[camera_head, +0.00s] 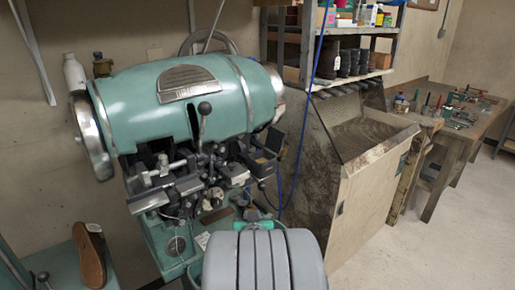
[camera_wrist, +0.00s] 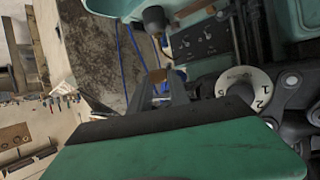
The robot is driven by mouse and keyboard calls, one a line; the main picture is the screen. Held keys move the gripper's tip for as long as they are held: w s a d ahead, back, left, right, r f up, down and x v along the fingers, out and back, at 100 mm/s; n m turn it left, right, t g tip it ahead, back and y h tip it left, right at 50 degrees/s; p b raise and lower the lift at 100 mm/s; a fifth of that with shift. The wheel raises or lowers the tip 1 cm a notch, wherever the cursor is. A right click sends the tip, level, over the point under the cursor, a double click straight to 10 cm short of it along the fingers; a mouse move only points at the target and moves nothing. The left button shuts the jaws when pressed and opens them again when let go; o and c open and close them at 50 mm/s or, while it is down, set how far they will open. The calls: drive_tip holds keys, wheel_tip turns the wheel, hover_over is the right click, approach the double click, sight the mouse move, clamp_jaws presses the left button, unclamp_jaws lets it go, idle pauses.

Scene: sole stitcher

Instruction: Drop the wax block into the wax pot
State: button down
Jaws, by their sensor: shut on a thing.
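My gripper (camera_wrist: 160,86) points away from the wrist camera, its dark fingers close together. A small brown block (camera_wrist: 157,76), which looks like the wax block, shows at the fingertips, mostly hidden by them. In the head view only a bit of the gripper's green body (camera_head: 258,224) shows beyond my grey arm, in front of the machine's lower right side; the block cannot be made out there. I cannot clearly pick out the wax pot in either view.
The green sole stitcher (camera_head: 190,100) fills the left, its levers and a black box (camera_head: 262,161) close to my gripper. A numbered dial (camera_wrist: 245,90) is at right in the wrist view. A brown shoe (camera_head: 90,254) stands lower left; a wooden bin (camera_head: 372,195) and workbench (camera_head: 470,130) are right.

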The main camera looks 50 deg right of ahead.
drive_tip(key=s+d+r+m+g+h+p, duration=0.1)
drive_tip(key=s+d+r+p, duration=0.25)
drive_tip(key=d+r, duration=0.45)
drive_tip(key=s+d+r+m+g+h+p, duration=0.1)
drive_tip(key=s+d+r+p, duration=0.35)
drive_tip(key=d, duration=0.65)
drive_tip(key=w+a+r+n+t+y, duration=0.1)
drive_tip(key=w+r+n+t+y, duration=0.15)
drive_tip(key=r, duration=0.55)
drive_tip(key=w+r+n+t+y, duration=0.2)
drive_tip(key=w+r+n, duration=0.15)
drive_tip(key=r, duration=0.45)
drive_tip(key=w+a+r+n+t+y, duration=0.2)
drive_tip(key=a+n+y, duration=0.25)
drive_tip(key=a, duration=0.35)
drive_tip(key=shift+m+y, duration=0.3)
drive_tip(key=shift+m, duration=0.15)
drive_tip(key=f+b, duration=0.4)
drive_tip(key=f, duration=0.2)
drive_tip(key=shift+w, duration=0.2)
drive_tip(key=c, duration=1.1)
unclamp_jaws()
drive_tip(key=shift+c, duration=0.2)
drive_tip(key=shift+s, duration=0.1)
